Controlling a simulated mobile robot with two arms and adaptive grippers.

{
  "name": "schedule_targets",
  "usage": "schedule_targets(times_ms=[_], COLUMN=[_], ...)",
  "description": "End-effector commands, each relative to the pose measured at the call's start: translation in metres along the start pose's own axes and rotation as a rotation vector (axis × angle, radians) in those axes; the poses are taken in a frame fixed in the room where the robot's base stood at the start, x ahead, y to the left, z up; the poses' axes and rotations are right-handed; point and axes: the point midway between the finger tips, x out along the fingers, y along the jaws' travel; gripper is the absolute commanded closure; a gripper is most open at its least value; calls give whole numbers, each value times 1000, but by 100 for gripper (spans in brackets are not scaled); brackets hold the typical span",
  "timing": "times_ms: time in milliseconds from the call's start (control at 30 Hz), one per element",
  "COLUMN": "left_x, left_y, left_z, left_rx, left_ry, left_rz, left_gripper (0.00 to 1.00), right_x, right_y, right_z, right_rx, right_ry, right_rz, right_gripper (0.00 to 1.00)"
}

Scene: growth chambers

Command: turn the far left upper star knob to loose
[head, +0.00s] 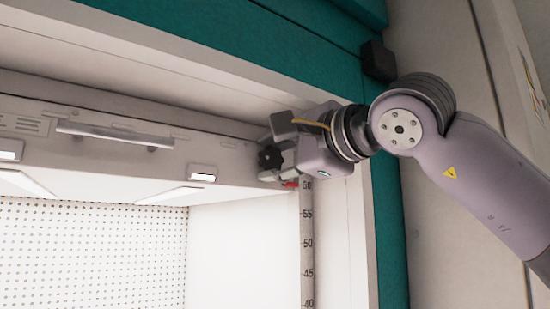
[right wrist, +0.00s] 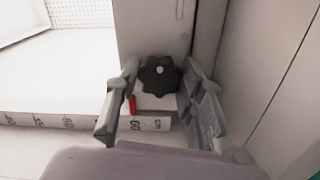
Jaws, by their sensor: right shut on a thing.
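A black star knob (head: 269,158) sits at the right end of the white lamp panel (head: 225,163), beside the chamber's side wall. My right gripper (head: 277,153) reaches in from the right and is shut on this knob. In the right wrist view the knob (right wrist: 160,74) lies between the two fingertips of the gripper (right wrist: 160,72), with its lobed face and pale centre showing. Its turn position cannot be read. No other star knob shows. My left gripper is out of view.
A height scale (head: 307,240) runs down the side wall, with a red pointer (head: 290,184) near the 60 mark. The panel bears a metal handle (head: 115,134). A teal frame (head: 250,55) edges the opening. The space below the panel is empty.

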Motion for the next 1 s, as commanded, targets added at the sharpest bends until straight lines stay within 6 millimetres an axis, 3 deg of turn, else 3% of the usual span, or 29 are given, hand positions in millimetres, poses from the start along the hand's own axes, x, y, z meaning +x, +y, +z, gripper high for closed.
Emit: schedule_targets(times_ms=[333,367,400,667,1000], left_x=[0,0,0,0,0], left_y=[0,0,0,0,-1], left_z=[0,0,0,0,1], left_rx=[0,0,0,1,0], left_ry=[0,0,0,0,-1], left_rz=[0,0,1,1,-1], left_gripper=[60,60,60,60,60], right_x=[1,1,1,0,-3], right_y=[2,2,2,1,0], right_z=[1,1,1,1,0], right_rx=[-7,-7,-6,-4,-3], right_ry=[-2,-2,-2,-1,0], right_rz=[4,4,4,2,0], right_gripper=[92,64,61,44,44])
